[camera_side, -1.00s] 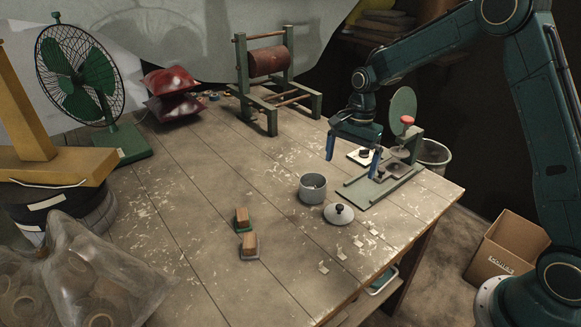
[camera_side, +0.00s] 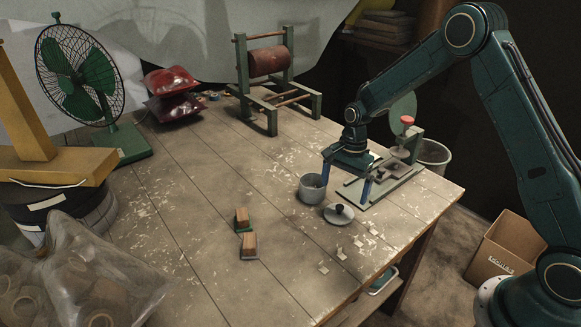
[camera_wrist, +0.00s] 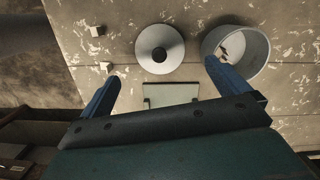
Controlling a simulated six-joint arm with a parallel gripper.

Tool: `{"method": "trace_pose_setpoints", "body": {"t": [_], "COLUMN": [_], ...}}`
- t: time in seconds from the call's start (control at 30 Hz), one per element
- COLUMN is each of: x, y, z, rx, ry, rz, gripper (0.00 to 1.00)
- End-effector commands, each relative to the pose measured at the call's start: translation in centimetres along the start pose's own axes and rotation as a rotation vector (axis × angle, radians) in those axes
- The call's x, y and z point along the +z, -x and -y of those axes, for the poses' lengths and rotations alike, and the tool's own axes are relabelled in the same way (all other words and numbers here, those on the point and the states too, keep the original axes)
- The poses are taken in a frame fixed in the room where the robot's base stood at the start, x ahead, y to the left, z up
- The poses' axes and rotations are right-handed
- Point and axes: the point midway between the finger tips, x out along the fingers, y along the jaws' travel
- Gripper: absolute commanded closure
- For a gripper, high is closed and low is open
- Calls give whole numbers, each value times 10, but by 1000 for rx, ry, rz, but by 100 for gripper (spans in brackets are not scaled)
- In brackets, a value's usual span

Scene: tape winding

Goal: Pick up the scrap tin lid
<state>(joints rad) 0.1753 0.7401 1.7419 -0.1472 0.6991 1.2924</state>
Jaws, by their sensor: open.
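The scrap tin lid (camera_side: 339,214) is a pale round disc with a dark knob, lying flat on the table beside the open grey tin (camera_side: 312,189). In the wrist view the lid (camera_wrist: 160,49) lies ahead of my fingertips and between their lines, and the tin (camera_wrist: 236,50) is to its right with small scraps inside. My gripper (camera_side: 345,183) is open and empty, above the table just behind the lid. In the wrist view its two blue fingers (camera_wrist: 163,72) are spread wide. The right finger overlaps the tin's rim in that view; I cannot tell whether they touch.
A grey-green fixture (camera_side: 385,180) with an upright disc and red knob stands right behind my gripper. Two wooden-topped blocks (camera_side: 249,246) sit left of the tin. Small pale tabs (camera_side: 341,254) lie near the table's front right edge. The table's middle is clear.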

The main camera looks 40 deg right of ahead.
Motion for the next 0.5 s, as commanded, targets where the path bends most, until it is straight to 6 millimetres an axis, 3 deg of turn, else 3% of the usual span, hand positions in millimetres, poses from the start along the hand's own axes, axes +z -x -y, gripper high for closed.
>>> {"method": "trace_pose_setpoints", "body": {"t": [0.13, 0.5], "x": [0, 1], "y": [-13, -20], "z": [0, 0], "rx": [1, 0], "ry": [0, 1], "rz": [0, 0], "gripper": [0, 0]}}
